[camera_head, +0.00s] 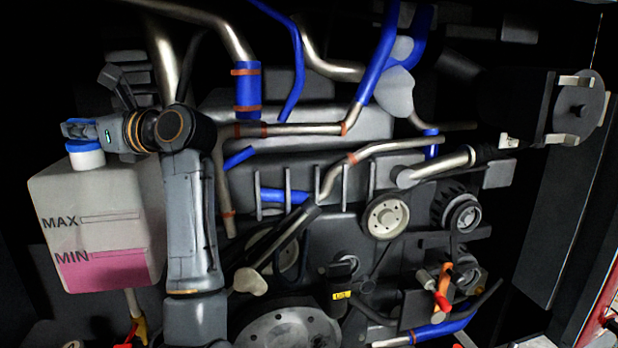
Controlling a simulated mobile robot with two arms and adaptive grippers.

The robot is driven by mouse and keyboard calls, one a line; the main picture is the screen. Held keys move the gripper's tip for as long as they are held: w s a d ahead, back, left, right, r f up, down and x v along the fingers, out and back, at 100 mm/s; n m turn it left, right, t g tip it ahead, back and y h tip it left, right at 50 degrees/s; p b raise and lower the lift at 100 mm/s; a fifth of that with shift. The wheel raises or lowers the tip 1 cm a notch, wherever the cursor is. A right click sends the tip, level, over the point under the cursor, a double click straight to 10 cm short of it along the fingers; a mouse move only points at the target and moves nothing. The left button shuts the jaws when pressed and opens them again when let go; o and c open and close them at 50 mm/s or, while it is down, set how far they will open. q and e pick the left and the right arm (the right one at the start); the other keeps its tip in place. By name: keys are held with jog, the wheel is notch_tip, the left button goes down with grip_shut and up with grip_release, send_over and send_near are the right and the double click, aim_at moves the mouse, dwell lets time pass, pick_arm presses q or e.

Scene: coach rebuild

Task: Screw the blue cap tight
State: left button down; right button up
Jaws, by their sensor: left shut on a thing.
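The blue cap (83,147) sits on top of the neck of a whitish tank (105,192) at the left. The tank carries MAX and MIN marks, and pink liquid stands around the MIN mark. A white band shows under the blue part of the cap. My left gripper (80,130) reaches over from the right and is shut on the blue cap. Its fingers hide part of the cap's top. How far the cap is turned cannot be told. My right gripper is not in view.
Engine pipes with blue hoses (247,90) and a grey engine block (300,190) fill the middle. A pulley (386,217) sits to the right of centre. A dark panel (565,200) bounds the right side. Dark space lies left of the tank.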

pick_arm(q)
jog(key=shift+s+f+m+t+h+b, duration=0.1)
jog(key=shift+m+t+h+b, duration=0.6)
jog(key=shift+t, duration=0.4)
jog(key=shift+s+f+m+t+h+b, duration=0.1)
jog(key=shift+m+t+h+b, duration=0.4)
jog(key=shift+m+t, duration=0.5)
jog(key=shift+r+m+t+h+b, duration=0.3)
jog(key=shift+m+t+h, duration=0.25)
jog(key=shift+t, duration=0.45)
jog(key=c, duration=1.4)
grip_release()
jog(key=o, duration=0.3)
jog(key=shift+o, duration=0.9)
jog(key=shift+w+a+f, duration=0.1)
jog(key=shift+a+f, duration=0.05)
jog(key=shift+a, duration=0.05)
jog(key=o, duration=0.4)
jog(key=shift+d, duration=0.1)
jog(key=shift+o, duration=0.2)
